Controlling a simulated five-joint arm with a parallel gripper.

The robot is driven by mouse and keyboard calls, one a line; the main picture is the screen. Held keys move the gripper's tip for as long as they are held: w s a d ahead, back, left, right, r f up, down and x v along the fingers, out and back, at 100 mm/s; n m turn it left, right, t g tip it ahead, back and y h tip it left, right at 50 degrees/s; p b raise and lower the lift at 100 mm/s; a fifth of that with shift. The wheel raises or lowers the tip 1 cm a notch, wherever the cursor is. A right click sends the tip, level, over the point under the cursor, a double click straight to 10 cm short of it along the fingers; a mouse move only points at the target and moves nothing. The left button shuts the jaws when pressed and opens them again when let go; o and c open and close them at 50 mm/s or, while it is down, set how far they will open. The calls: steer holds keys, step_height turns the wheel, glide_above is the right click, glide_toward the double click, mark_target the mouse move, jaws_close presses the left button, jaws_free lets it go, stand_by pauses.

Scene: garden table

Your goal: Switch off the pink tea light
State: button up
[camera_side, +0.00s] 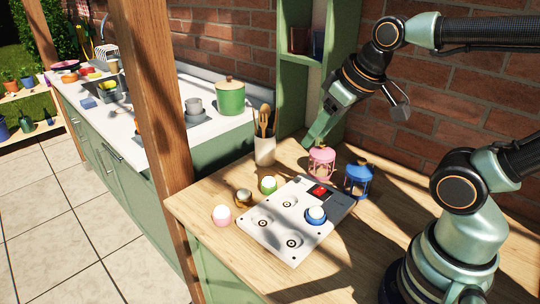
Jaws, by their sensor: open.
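The pink tea light (221,215), a small pink cup with a white top, stands upright on the wooden table by its left front edge, beside the white board. I cannot tell whether it is lit, and no switch on it can be made out. A pink lantern (321,164) stands behind the board; its inside is too small to read. My gripper (354,130) is open and empty, high at the back of the table. One finger reaches down just above and left of the pink lantern. It is well away from the pink tea light.
A blue lantern (358,181) and utensil pot (265,151) stand behind.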

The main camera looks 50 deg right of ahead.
steer(key=shift+c, duration=0.3)
steer(key=c, duration=0.5)
steer(key=shift+w+a, duration=0.1)
steer(key=shift+w, duration=0.2)
jaws_close()
steer(key=n+g, duration=0.3)
steer(key=g, duration=0.3)
glide_above(221, 207)
step_height(221, 207, down, 14)
steer(key=shift+a+r, duration=0.1)
steer(key=shift+f, duration=2.75)
